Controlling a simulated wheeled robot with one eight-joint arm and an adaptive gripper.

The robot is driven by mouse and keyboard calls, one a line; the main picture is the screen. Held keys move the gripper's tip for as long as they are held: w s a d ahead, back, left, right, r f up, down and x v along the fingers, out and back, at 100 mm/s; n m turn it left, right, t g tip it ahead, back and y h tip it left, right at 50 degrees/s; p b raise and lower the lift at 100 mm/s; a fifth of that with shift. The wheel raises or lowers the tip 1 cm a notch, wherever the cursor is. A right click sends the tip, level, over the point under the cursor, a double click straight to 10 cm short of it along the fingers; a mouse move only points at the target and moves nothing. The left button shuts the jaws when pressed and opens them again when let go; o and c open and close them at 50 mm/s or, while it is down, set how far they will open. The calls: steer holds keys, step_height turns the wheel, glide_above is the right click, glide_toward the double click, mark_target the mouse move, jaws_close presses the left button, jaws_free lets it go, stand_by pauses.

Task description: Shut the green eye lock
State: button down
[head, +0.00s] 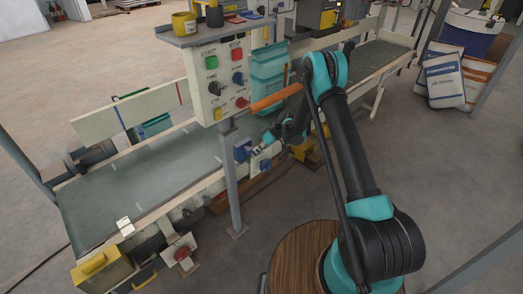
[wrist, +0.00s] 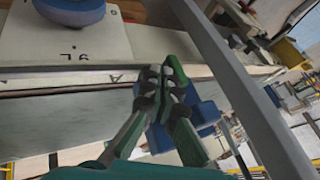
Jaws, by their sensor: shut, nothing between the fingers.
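My gripper (wrist: 168,80) is shut and empty, its dark jointed fingers together in the middle of the wrist view. A green bar-like part (wrist: 174,66) shows right at the fingertips; I cannot tell for sure that it is the green eye lock, or whether the fingers touch it. A blue block (wrist: 207,114) sits just behind the fingers. In the head view my gripper (head: 258,151) is low beside the conveyor's near side, just right of the blue box (head: 242,149). The green part cannot be made out there.
A grey post (head: 230,175) carrying the control panel (head: 218,80) stands just left of my gripper; the post also crosses the wrist view (wrist: 250,90). The conveyor belt (head: 140,180) lies behind. A blue round knob (wrist: 72,8) sits on a pale plate (wrist: 60,45).

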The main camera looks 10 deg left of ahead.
steer(key=shift+s+a, duration=0.2)
steer(key=shift+s, duration=0.1)
steer(key=shift+s+a+r, duration=0.2)
steer(key=shift+r, duration=0.15)
stand_by(0.3)
steer(key=shift+r, duration=0.65)
